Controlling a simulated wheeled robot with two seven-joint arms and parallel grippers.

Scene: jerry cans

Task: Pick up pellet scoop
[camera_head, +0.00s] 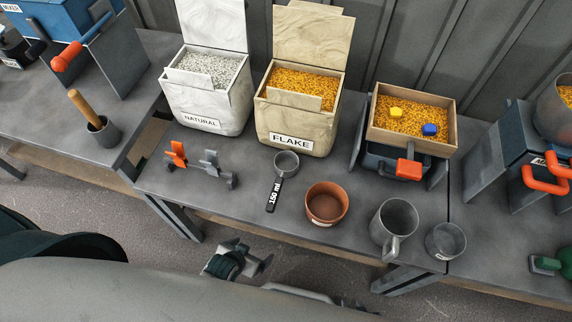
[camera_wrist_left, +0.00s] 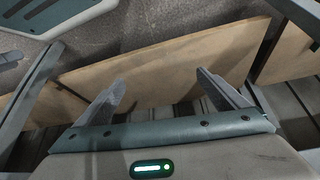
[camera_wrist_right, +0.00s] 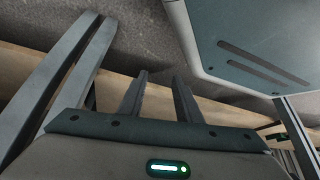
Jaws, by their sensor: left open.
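The pellet scoop (camera_head: 286,165) lies on the grey table in the head view, with a round grey cup at the back. Its dark handle, marked "150 ml", points toward the front. My left gripper (camera_head: 254,254) is below the table's front edge in the head view, apart from the scoop. In the left wrist view its fingers (camera_wrist_left: 160,78) are wide apart with nothing between them. In the right wrist view my right gripper's fingers (camera_wrist_right: 161,76) stand apart, closer together than the left ones, and empty. Neither wrist view shows the scoop.
Behind the scoop stand the NATURAL bin (camera_head: 211,112) and the FLAKE bin (camera_head: 292,125). Orange and grey clips (camera_head: 176,155) lie left of it. A brown pot (camera_head: 327,204), a metal jug (camera_head: 395,225) and a grey cup (camera_head: 446,240) stand to its right. Table front left of the pot is bare.

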